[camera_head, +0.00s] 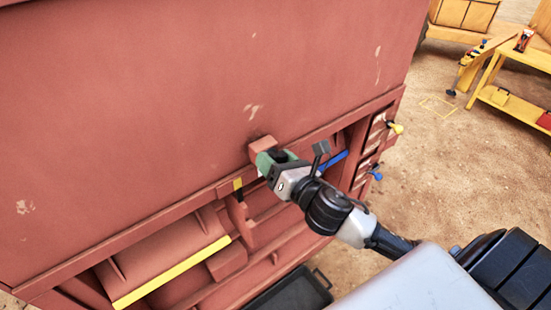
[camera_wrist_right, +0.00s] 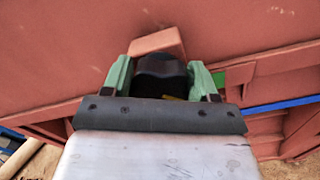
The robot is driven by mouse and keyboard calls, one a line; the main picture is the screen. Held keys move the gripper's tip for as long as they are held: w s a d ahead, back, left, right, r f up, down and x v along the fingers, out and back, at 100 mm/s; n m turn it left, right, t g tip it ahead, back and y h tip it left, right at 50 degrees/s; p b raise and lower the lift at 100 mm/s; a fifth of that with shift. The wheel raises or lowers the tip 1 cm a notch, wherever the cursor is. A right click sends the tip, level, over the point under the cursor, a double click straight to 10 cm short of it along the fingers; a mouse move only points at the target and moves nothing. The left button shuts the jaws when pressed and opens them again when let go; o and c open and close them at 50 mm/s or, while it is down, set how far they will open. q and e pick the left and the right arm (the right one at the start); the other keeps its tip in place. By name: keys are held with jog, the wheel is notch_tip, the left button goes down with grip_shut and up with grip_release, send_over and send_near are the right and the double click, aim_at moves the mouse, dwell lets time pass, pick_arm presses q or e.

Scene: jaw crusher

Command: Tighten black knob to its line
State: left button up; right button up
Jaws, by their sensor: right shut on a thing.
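The black knob (camera_wrist_right: 160,72) sits between the green fingers of my right gripper (camera_wrist_right: 164,80) in the right wrist view. It is in front of a small red block on the crusher's red side wall. My right gripper is shut on the knob. In the head view my right gripper (camera_head: 268,161) reaches in from the lower right to the wall, and its fingers hide most of the knob. A bit of yellow shows at the knob's lower edge in the wrist view; I cannot tell whether it is the line. My left gripper is not in view.
The red crusher wall (camera_head: 190,95) fills the left. A yellow bar (camera_head: 172,272) and a blue bar (camera_head: 332,162) lie below the knob. Yellow (camera_head: 396,128) and blue (camera_head: 375,175) handles stick out at the right edge. A black bin (camera_head: 290,292) is below. A yellow workbench (camera_head: 515,108) stands far right.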

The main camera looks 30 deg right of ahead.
jog(key=m+p, duration=0.1)
jog(key=m, duration=0.3)
jog(key=shift+m, duration=0.3)
jog(key=m, duration=0.3)
jog(key=shift+d+m+p, duration=0.1)
jog(key=shift+m+p, duration=0.2)
jog(key=shift+p, duration=0.05)
jog(key=m+p, duration=0.1)
jog(key=m, duration=0.2)
jog(key=shift+f+m, duration=0.15)
jog(key=shift+m, duration=0.15)
jog(key=shift+f+m+p, duration=0.1)
jog(key=shift+m+p, duration=0.3)
jog(key=shift+m, duration=1.4)
jog(key=o, duration=0.9)
